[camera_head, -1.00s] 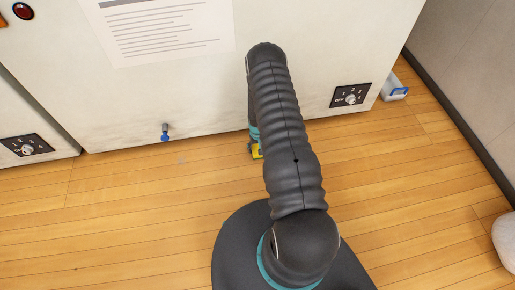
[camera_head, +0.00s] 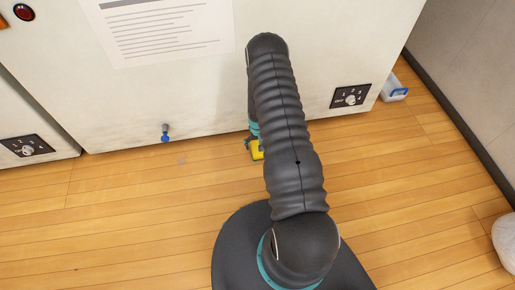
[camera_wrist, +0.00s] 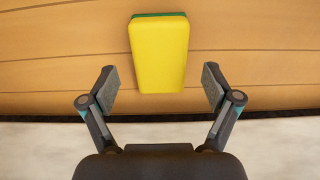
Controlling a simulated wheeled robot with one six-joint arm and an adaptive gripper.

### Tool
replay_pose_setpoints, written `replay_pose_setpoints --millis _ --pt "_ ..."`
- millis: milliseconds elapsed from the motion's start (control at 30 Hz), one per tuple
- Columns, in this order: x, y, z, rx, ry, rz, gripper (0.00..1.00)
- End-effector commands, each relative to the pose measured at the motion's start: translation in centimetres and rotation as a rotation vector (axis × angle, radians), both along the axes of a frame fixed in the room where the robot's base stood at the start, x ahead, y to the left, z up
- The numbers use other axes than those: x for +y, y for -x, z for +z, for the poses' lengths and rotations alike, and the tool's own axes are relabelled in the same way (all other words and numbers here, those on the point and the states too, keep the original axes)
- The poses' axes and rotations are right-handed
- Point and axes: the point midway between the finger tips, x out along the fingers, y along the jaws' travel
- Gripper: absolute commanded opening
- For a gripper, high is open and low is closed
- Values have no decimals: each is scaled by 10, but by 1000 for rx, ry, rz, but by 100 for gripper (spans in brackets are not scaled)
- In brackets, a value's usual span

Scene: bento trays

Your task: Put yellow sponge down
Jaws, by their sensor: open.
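The yellow sponge (camera_wrist: 159,56) with a green layer along its far edge shows in the wrist view, on or just above the wooden floor. My gripper (camera_wrist: 159,88) is open, with one finger on each side of the sponge's near end and a clear gap on both sides. In the head view a small part of the sponge (camera_head: 257,150) shows beside my arm, near the foot of the white cabinet. There my gripper (camera_head: 251,144) is mostly hidden behind my arm.
The white cabinet (camera_head: 190,100) stands close behind the sponge, with a blue-handled tap (camera_head: 165,133) low on its front. A small white and blue container (camera_head: 394,90) sits on the floor at right. The wooden floor (camera_head: 120,210) is clear at left.

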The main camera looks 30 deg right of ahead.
Motion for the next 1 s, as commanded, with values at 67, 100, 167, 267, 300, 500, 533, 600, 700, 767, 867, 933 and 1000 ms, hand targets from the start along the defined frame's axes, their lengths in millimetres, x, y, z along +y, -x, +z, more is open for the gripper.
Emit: replay_pose_setpoints --millis 67,100,167,267,300,500,533,600,700,767,867,933,1000 --pt "0 -1 19 -3 1 0 88" --pt "0 -1 27 -4 1 0 88" --pt "0 -1 38 -2 1 0 88" --pt "0 -1 55 -3 1 0 88" --pt "0 0 60 -2 1 0 88" --pt "1 0 79 0 0 0 88" --pt "1 0 81 -1 0 0 88" --pt "1 -1 87 -4 1 2 88" --pt "3 -7 109 -16 5 9 88" --pt "6 -12 130 -28 9 15 88" --pt "13 -19 175 -54 17 29 88" --pt "20 -21 209 -74 22 41 88" --pt "27 -21 241 -93 27 52 88"
